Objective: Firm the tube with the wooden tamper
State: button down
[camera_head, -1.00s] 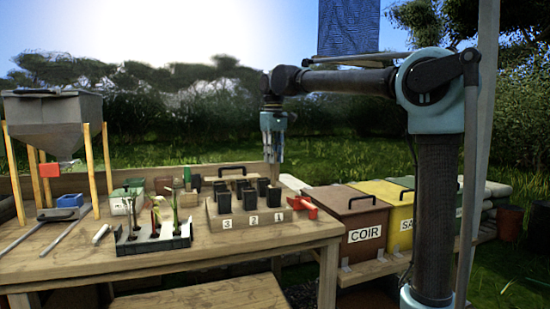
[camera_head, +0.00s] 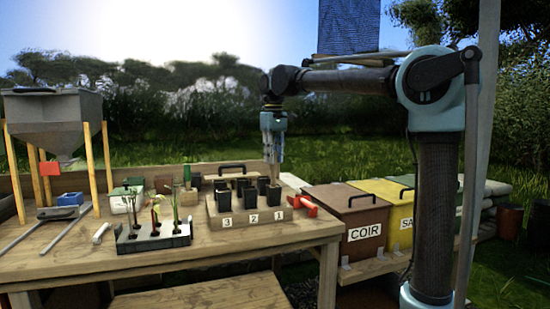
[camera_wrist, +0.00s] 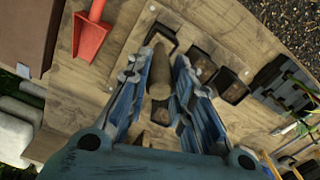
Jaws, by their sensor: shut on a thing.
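My gripper (camera_head: 273,152) is shut on the wooden tamper (camera_wrist: 160,75), a brown rod seen between the two fingers in the wrist view. In the head view the tamper (camera_head: 274,173) points down at the right side of the wooden tube rack (camera_head: 238,220), labelled 3, 2, 1. Its lower end is at the dark tubes near label 1; whether it is inside one I cannot tell. A front tube (camera_head: 273,194) stands at label 1. In the wrist view, tubes with brown fill (camera_wrist: 227,86) show beside the tamper.
A red scoop (camera_head: 302,206) lies right of the rack. A tray of seedlings (camera_head: 154,243) stands left of it. A hopper (camera_head: 55,120) on wooden legs is at the far left. COIR (camera_head: 358,215) and yellow (camera_head: 390,200) bins stand right of the bench.

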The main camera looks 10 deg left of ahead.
jog(key=shift+f, duration=0.4)
dwell(1.4)
jog(key=shift+r, duration=5.55)
